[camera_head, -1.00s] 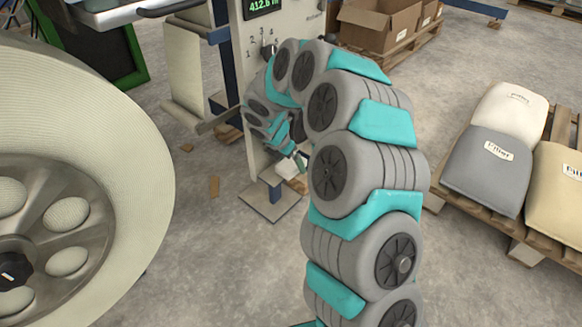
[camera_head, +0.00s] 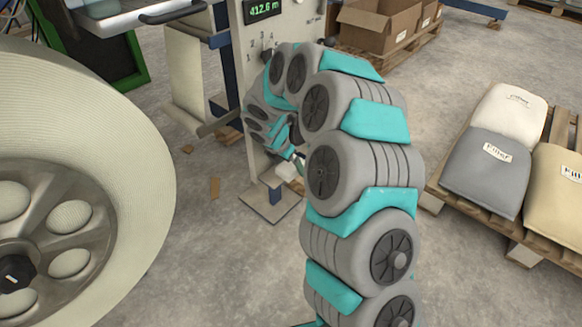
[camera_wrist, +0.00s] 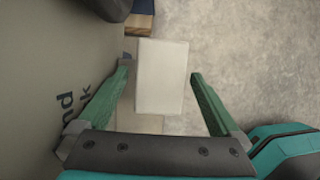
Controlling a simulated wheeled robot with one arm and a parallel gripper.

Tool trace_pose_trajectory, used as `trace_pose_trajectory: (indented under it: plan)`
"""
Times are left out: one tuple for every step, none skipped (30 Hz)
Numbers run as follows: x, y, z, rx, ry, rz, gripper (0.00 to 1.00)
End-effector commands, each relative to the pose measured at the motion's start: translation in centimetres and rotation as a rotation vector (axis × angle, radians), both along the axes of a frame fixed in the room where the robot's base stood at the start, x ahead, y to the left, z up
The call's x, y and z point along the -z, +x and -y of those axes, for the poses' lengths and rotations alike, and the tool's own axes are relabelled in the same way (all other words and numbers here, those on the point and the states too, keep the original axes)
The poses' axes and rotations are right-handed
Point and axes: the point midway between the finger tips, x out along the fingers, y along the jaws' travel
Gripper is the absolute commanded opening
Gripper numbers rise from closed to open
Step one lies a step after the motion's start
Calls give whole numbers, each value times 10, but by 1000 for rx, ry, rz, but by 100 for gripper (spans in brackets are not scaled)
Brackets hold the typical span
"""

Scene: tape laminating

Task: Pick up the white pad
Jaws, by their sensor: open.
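The white pad (camera_wrist: 162,76) is a pale block in the wrist view, lying between and slightly beyond the tips of my gripper (camera_wrist: 160,72). My gripper is open, with one green finger on each side of the pad. The left fingertip is close to the pad's left edge, and a gap shows on the right; I cannot tell whether the left one touches. In the head view the pad (camera_head: 287,171) is a small white shape near the foot of the machine panel. My gripper (camera_head: 298,163) is beside it there, mostly hidden by my arm.
A grey panel with printed letters (camera_wrist: 40,70) stands close on the left in the wrist view. In the head view, a large cream roll (camera_head: 130,130) fills the left, and a pallet with sacks (camera_head: 485,172) is at right.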

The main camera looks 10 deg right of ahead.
Motion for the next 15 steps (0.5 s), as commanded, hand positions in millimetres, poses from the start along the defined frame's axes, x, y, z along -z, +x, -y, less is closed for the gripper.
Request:
trace_pose_trajectory:
  plan:
    - [0, 0, 0, 0, 0, 0, 100]
    - [0, 0, 0, 0, 0, 0, 100]
    - [0, 0, 0, 0, 0, 0, 100]
    - [0, 0, 0, 0, 0, 0, 100]
    - [0, 0, 0, 0, 0, 0, 100]
    - [0, 0, 0, 0, -1, -1, 100]
    - [0, 0, 0, 0, -1, -1, 98]
    - [0, 0, 0, 0, -1, -1, 94]
    - [0, 0, 0, 0, -1, -1, 90]
    - [0, 0, 0, 0, -1, -1, 86]
    - [0, 0, 0, 0, -1, -1, 83]
    - [0, 0, 0, 0, -1, -1, 79]
    - [0, 0, 0, 0, -1, -1, 75]
    - [0, 0, 0, 0, -1, -1, 72]
    - [0, 0, 0, 0, -1, -1, 67]
